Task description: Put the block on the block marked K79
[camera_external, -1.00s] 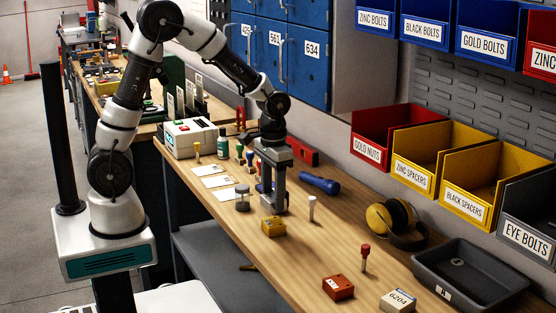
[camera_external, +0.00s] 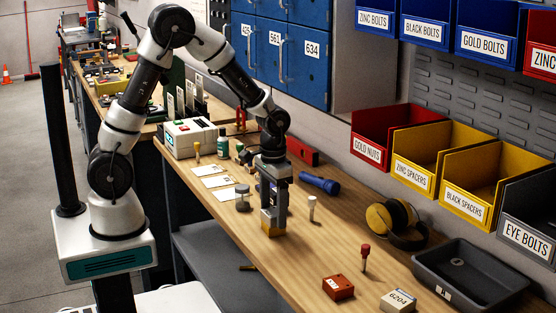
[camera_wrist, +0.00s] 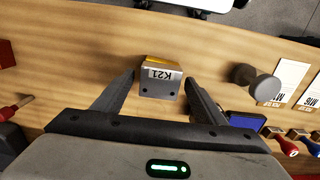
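A block marked K21 (camera_wrist: 160,77) sits on the wooden bench, grey on the labelled side with a yellow face at its far edge in the wrist view. The external view shows its yellow lower part (camera_external: 271,231) below my gripper (camera_external: 273,216). In the wrist view my gripper (camera_wrist: 160,80) is open, with one finger on each side of the block and narrow gaps visible. A red block (camera_external: 338,288) with a label too small to read lies near the front of the bench. I cannot read K79 on any block.
A white block marked 6204 (camera_external: 398,300) and an empty grey tray (camera_external: 445,291) lie at the right. A red-topped peg (camera_external: 365,256), yellow ear defenders (camera_external: 396,220) and a blue flashlight (camera_external: 319,184) stand or lie nearby. A grey knob-shaped part (camera_external: 242,197) is left of my gripper.

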